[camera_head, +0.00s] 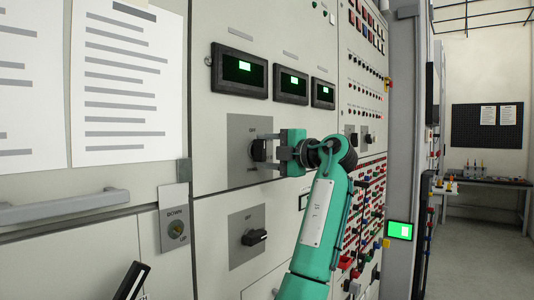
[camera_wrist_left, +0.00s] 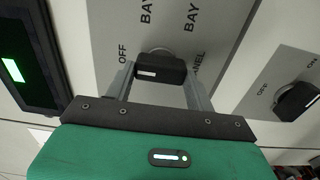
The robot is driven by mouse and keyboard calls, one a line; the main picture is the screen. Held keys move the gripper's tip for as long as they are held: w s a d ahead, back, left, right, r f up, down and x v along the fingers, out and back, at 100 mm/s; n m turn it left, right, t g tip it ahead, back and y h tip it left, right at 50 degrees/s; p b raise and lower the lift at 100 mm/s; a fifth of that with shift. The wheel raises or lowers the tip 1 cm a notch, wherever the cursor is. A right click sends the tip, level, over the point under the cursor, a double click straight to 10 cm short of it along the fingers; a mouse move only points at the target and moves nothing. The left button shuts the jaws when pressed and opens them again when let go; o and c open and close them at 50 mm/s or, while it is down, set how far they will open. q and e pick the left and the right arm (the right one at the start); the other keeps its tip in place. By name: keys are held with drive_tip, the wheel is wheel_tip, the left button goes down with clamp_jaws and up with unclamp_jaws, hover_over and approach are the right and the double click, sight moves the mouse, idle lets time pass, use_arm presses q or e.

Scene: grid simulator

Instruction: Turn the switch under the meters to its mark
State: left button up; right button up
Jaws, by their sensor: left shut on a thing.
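Three black meters with green lit displays (camera_head: 239,73) (camera_head: 290,85) (camera_head: 322,94) sit in a row on the grey cabinet. Below them is a grey switch plate (camera_head: 237,132) with a black rotary switch (camera_head: 257,150). My left gripper (camera_head: 271,150) is at this switch, its fingers on either side of the knob. In the left wrist view the knob (camera_wrist_left: 160,68) sits between the fingertips (camera_wrist_left: 160,85), with a white stripe on its left part. Labels OFF, BAY and PANEL show around it; some are partly hidden. My right gripper is not in view.
A second black switch (camera_head: 254,237) is on a plate below. The aisle floor (camera_head: 470,250) at the far right is open.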

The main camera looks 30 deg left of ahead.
use_arm(q)
drive_tip(key=shift+f, duration=0.1)
idle(0.3)
drive_tip(key=o, duration=1)
drive_tip(key=shift+d, duration=0.1)
drive_tip(key=shift+d, duration=0.25)
drive_tip(key=d, duration=0.8)
drive_tip(key=s+d+b, duration=0.1)
drive_tip(key=d, duration=0.4)
drive_tip(key=shift+s+d, duration=0.1)
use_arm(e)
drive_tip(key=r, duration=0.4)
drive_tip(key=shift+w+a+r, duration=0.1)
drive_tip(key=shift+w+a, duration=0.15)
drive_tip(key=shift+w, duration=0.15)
